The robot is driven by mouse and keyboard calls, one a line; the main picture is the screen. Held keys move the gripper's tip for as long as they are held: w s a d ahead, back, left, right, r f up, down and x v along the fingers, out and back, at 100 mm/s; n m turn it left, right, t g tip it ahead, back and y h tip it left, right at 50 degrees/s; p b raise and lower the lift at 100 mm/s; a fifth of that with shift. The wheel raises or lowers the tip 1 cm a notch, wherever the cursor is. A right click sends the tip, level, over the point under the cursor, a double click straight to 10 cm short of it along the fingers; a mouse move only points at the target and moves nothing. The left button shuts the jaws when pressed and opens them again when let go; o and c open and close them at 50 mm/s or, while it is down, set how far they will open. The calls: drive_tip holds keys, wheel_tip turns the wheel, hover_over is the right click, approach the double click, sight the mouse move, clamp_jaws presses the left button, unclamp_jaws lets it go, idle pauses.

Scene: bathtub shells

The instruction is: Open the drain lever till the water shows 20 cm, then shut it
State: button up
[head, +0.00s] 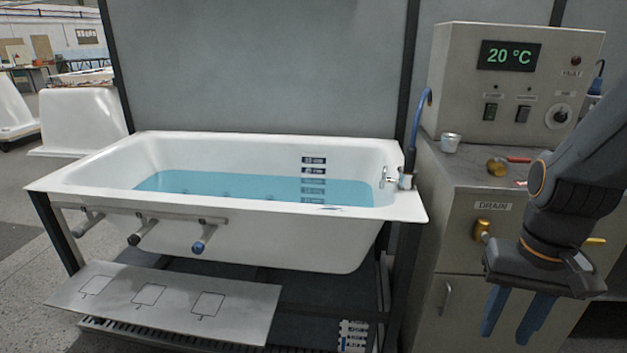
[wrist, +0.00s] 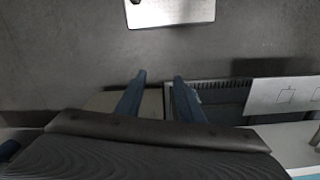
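The brass drain fitting (head: 481,231) is on the cabinet front, under the DRAIN label (head: 493,206). A yellow piece (head: 597,240) shows right of my wrist; my arm hides whether it belongs to the drain lever. The white bathtub (head: 240,246) holds blue water (head: 240,187). A depth scale (head: 313,172) on its inner wall runs down into the water; its figures are too small to read. My gripper (head: 515,314) points down in front of the cabinet, right of and below the brass fitting. Its blue fingers, also in the wrist view (wrist: 157,80), are apart and empty.
The control box (head: 460,75) has a display (head: 508,56) reading 20 °C. A marked metal plate (head: 245,310) juts out low before the tub.

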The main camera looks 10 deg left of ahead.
idle(0.7)
drive_tip(key=w+d+f+n+t+b, duration=0.25)
drive_tip(key=w+d+f+t, duration=0.2)
drive_tip(key=w, duration=0.35)
drive_tip(key=w+d+f+n+t+h+b, duration=0.1)
drive_tip(key=w+d+f+n+t, duration=0.3)
drive_tip(key=w, duration=0.5)
drive_tip(key=w+d+f+n+t+b, duration=0.2)
drive_tip(key=w+d+f+t, duration=0.35)
drive_tip(key=w, duration=0.25)
drive_tip(key=w+t, duration=0.1)
drive_tip(key=w, duration=0.1)
drive_tip(key=w+r+n+t+b, duration=0.1)
drive_tip(key=w, duration=0.1)
drive_tip(key=w+d+r+t, duration=0.1)
drive_tip(key=w+t, duration=0.1)
drive_tip(key=w, duration=0.1)
drive_tip(key=shift+r+n+b, duration=0.2)
drive_tip(key=shift+n+b, duration=0.05)
drive_tip(key=shift+b, duration=0.1)
clamp_jaws()
